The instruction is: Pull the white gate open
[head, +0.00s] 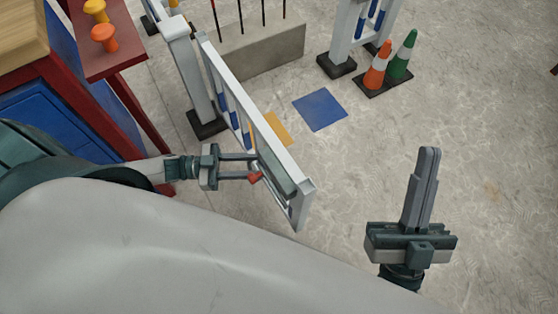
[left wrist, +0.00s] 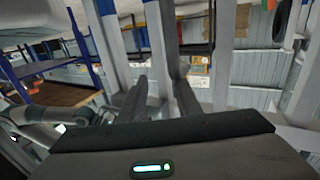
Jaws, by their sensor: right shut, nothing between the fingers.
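The white gate (head: 233,97), with blue-and-white bars, runs from a white post (head: 192,75) at the upper left to its free end near the middle. The free end stands well apart from the other white post (head: 345,35). My left gripper (head: 255,166) is open, its fingers spread, at the gate's near side by the free end. A small red piece (head: 256,178) shows at its lower fingertip. In the left wrist view the spread fingers (left wrist: 162,88) face pale upright bars; I cannot tell whether they touch. My right gripper (head: 429,152) is shut and empty, over bare floor.
A red-framed cabinet with blue drawers (head: 45,110) stands at the left. A concrete block with upright rods (head: 262,55) lies behind the gate. An orange cone (head: 377,65) and a green cone (head: 402,55) stand upper right. A blue floor square (head: 320,110) lies beyond. Floor at the right is clear.

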